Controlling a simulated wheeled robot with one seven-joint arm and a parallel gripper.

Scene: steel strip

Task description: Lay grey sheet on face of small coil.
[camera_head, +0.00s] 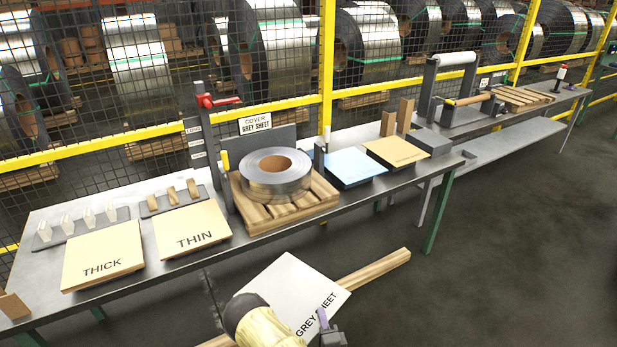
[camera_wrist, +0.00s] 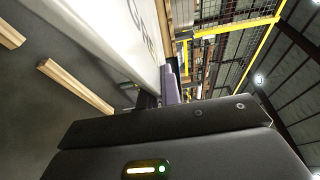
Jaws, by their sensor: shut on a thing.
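The grey sheet (camera_head: 285,290), a pale flat square with the words GREY SHEET, is in front of the bench in the head view. My gripper (camera_head: 324,322) is shut on its near right edge. In the wrist view the sheet (camera_wrist: 128,35) rises from between the purple-grey fingers (camera_wrist: 162,92). The small coil (camera_head: 274,173), a silver ring of steel strip with a brown core, lies flat on a wooden pallet (camera_head: 290,216) on the bench. Its upper face is bare. The sheet is apart from the coil, nearer to me and lower in the picture.
Boards marked THICK (camera_head: 103,257) and THIN (camera_head: 192,230) lie left of the pallet. A post with a red handle (camera_head: 216,101) stands at its left back. A blue pad (camera_head: 350,167) and a tan pad (camera_head: 397,151) lie to the right. A yellow-railed mesh fence (camera_head: 290,104) runs behind.

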